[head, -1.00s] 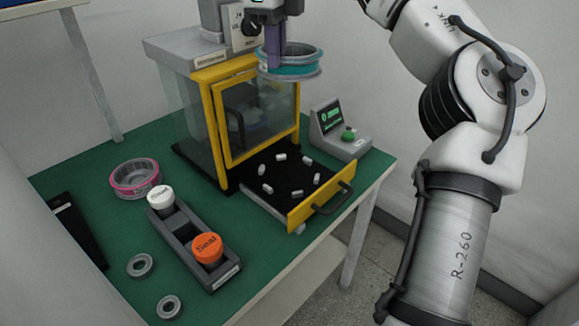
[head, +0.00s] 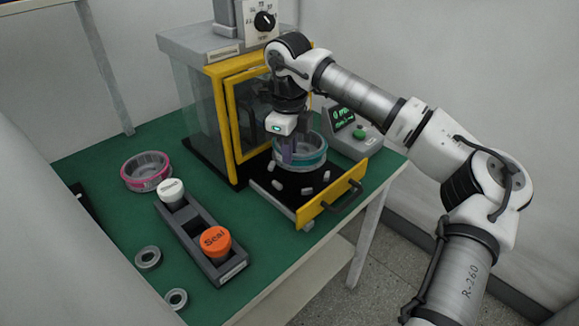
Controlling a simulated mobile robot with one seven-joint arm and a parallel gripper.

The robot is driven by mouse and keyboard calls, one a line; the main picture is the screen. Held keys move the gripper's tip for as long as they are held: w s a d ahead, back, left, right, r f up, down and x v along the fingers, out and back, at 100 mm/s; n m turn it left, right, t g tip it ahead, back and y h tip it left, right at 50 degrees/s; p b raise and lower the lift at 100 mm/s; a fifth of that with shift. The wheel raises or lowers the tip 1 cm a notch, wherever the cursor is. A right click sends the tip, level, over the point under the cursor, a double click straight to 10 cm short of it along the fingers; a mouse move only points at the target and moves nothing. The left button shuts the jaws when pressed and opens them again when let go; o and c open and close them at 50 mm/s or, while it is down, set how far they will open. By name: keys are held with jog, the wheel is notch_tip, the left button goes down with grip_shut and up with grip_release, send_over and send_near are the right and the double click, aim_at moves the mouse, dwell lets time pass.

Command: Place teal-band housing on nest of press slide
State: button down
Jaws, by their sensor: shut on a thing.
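The teal-band housing (head: 311,158) is a grey ring with a teal band, in the head view. My gripper (head: 288,156) points down and is shut on the housing's near-left wall. The housing is over the back part of the pulled-out press slide (head: 262,185), a black plate with a yellow front and a dark handle. Several light pegs of the nest (head: 278,186) show in front of the housing; others are hidden beneath it. I cannot tell whether the housing touches the slide or hangs just above it.
The yellow-framed press (head: 208,105) stands behind the slide. A control box (head: 352,140) with a green button is close on the right. On the left are a pink-band housing (head: 146,180), a dark holder (head: 193,222) with white and orange caps, and two grey rings (head: 148,258).

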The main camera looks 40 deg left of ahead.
aim_at(290, 168)
jog(key=shift+f+p, duration=0.35)
jog(key=shift+f, duration=2.45)
jog(key=c, duration=1.5)
grip_release()
notch_tip(290, 168, up, 12)
jog(key=shift+s+b, duration=0.15)
jog(key=shift+b, duration=0.45)
